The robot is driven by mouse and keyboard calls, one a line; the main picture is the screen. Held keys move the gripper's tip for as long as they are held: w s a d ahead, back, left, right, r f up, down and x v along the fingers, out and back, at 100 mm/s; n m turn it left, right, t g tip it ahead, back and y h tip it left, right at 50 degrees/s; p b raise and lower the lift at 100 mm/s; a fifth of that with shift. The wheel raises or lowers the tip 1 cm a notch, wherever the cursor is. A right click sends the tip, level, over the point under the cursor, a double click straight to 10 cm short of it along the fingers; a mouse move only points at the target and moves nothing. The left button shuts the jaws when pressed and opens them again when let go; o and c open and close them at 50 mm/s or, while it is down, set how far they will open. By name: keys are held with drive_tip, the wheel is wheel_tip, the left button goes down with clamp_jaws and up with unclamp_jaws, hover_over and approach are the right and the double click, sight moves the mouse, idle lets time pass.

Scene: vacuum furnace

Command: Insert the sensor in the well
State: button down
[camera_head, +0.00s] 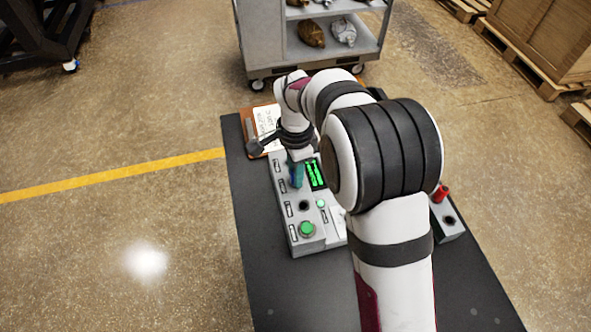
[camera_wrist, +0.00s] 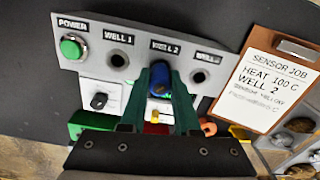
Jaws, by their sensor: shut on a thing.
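My gripper (camera_wrist: 162,92) is shut on a blue sensor (camera_wrist: 160,76), seen end-on between the green fingers in the wrist view. The sensor lies over the WELL 2 position of the grey panel (camera_wrist: 225,68), just below that label. The fingers and the sensor hide the WELL 2 hole, so I cannot tell how deep the tip sits. The WELL 1 hole (camera_wrist: 118,60) and the hole at right (camera_wrist: 199,77) are open and empty. In the head view my gripper (camera_head: 296,174) is low over the panel (camera_head: 304,243), partly hidden by my arm.
A green power button (camera_wrist: 72,47) and a black knob (camera_wrist: 98,101) are on the panel. A clipboard (camera_wrist: 267,85) reads "HEAT 100 C, WELL 2". In the head view a red item (camera_head: 440,192) stands in a grey block (camera_head: 449,232) at right. The black table's front is clear.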

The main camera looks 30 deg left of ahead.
drive_tip(key=shift+f, duration=0.15)
drive_tip(key=shift+c, duration=0.8)
unclamp_jaws()
drive_tip(key=shift+r, duration=3)
